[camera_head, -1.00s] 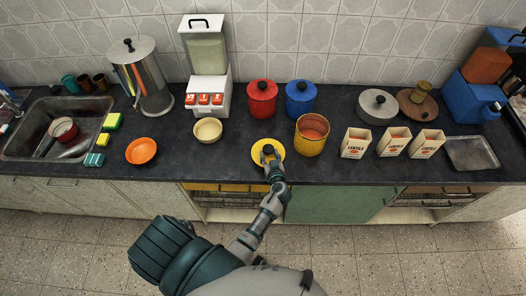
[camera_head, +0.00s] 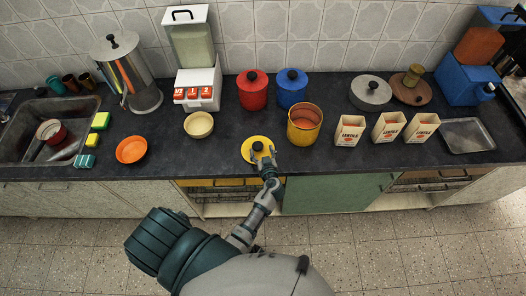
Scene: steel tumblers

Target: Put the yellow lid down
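The yellow lid (camera_head: 248,143) lies flat on the dark counter near its front edge, with its black knob (camera_head: 257,146) up. My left gripper (camera_head: 263,157) is at the lid's front right side, just in front of the knob. Its fingers look spread and the knob shows clear of them, so it appears open and empty. The fingers cover a small part of the lid. The open yellow pot (camera_head: 304,137) stands upright to the right of the lid, without a cover. My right gripper is not in view.
Red (camera_head: 252,92) and blue (camera_head: 292,90) lidded pots stand behind. A cream bowl (camera_head: 199,125) and an orange bowl (camera_head: 131,150) are to the left. Several cartons (camera_head: 349,131) and a metal tray (camera_head: 467,136) are to the right. The counter between the lid and cream bowl is clear.

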